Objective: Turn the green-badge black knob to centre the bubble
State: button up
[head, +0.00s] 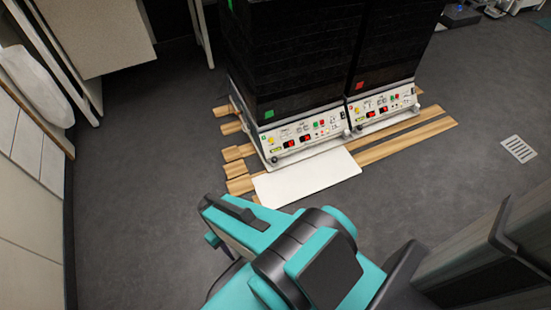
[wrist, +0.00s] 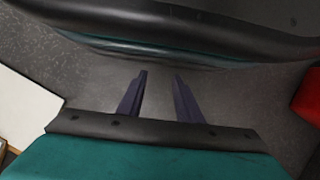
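Two black shaker bioreactors stand side by side in the head view. The left one (head: 290,65) carries a green badge (head: 268,114) low on its front, and the right one (head: 388,45) carries a red badge (head: 359,86). Each has a white control panel with small knobs and lights; the green-badge unit's panel (head: 305,134) faces me. I cannot make out which knob is the black one, and no bubble is discernible. My gripper (wrist: 160,82) shows in the wrist view with its two dark fingers apart and nothing between them. It is away from the panels.
Wooden slats (head: 405,139) lie under and around the units. A white board (head: 307,178) lies in front of the left unit. A floor drain grate (head: 519,149) is at the right, and pale cabinets (head: 30,190) line the left. Grey floor is clear between the cabinets and the slats.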

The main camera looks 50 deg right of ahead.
jog(key=w+d+f+t+y+b, duration=0.2)
jog(key=w+d+b, duration=0.2)
jog(key=w+d, duration=0.6)
jog(key=n+t+h+b, duration=0.1)
jog(key=n+t+b, duration=0.2)
jog(key=t+b, duration=0.45)
send_near(275, 159)
jog(key=w+a+v, duration=0.1)
jog(key=v, duration=0.5)
jog(key=shift+d+g, duration=0.35)
jog(key=shift+d, duration=0.05)
jog(key=b+x, duration=0.4)
jog(key=x, duration=0.9)
jog(key=shift+w+f+b, duration=0.25)
jog(key=shift+f+b, duration=0.1)
jog(key=shift+b, duration=0.05)
